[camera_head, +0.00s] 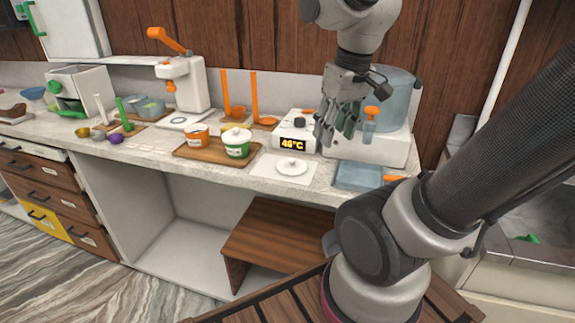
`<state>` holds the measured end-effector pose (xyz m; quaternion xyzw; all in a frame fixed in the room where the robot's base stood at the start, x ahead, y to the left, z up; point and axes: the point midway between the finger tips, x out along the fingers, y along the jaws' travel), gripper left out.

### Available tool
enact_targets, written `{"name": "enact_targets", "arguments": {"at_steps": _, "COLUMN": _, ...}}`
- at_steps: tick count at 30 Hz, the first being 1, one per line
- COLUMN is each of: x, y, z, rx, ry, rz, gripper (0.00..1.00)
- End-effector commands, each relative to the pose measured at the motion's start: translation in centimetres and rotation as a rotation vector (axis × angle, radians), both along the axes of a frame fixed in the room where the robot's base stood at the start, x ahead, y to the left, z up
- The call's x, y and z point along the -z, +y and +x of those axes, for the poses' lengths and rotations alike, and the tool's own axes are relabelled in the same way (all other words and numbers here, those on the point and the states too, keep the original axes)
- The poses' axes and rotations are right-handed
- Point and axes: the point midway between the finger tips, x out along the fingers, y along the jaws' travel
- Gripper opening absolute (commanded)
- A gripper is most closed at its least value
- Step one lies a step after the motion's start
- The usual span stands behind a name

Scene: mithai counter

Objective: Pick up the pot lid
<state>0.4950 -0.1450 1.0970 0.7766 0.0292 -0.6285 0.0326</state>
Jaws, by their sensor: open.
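A round white pot lid (292,166) with a small knob lies flat on a pale square mat (266,169) near the counter's front edge. Another white lid sits on a green and white pot (237,143) to its left. My gripper (333,140) is open, fingers pointing down, to the right of the loose lid and higher in the picture. It appears above the counter and apart from the lid. Its fingers partly hide the white appliance behind them.
A wooden tray (187,151) holds the green pot and an orange pot (196,134). A display unit (293,144) reading 46°C stands behind the lid. A blue-grey tray (357,177) lies to the right. A wooden bench (270,235) stands below the counter.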

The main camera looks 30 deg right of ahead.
Motion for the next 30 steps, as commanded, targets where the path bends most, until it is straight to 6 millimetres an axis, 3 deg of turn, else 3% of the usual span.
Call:
{"name": "enact_targets", "arguments": {"at_steps": 10, "x": 3.3, "y": 0.5, "z": 5.9, "rx": -0.285, "ry": 0.156, "rz": -0.04, "gripper": 0.44}}
{"name": "enact_targets", "arguments": {"at_steps": 15, "x": 6.6, "y": 1.0, "z": 11.8, "rx": -0.736, "ry": 0.22, "rz": -0.074, "gripper": 0.44}}
{"name": "enact_targets", "arguments": {"at_steps": 18, "x": 7.4, "y": 1.2, "z": 14.0, "rx": -0.996, "ry": 0.21, "rz": -0.098, "gripper": 0.44}}
{"name": "enact_targets", "arguments": {"at_steps": 24, "x": 7.6, "y": 1.3, "z": 15.6, "rx": -1.28, "ry": 0.18, "rz": -0.136, "gripper": 0.44}}
{"name": "enact_targets", "arguments": {"at_steps": 30, "x": 9.3, "y": 1.3, "z": 15.7, "rx": -1.32, "ry": 0.178, "rz": -0.141, "gripper": 0.44}}
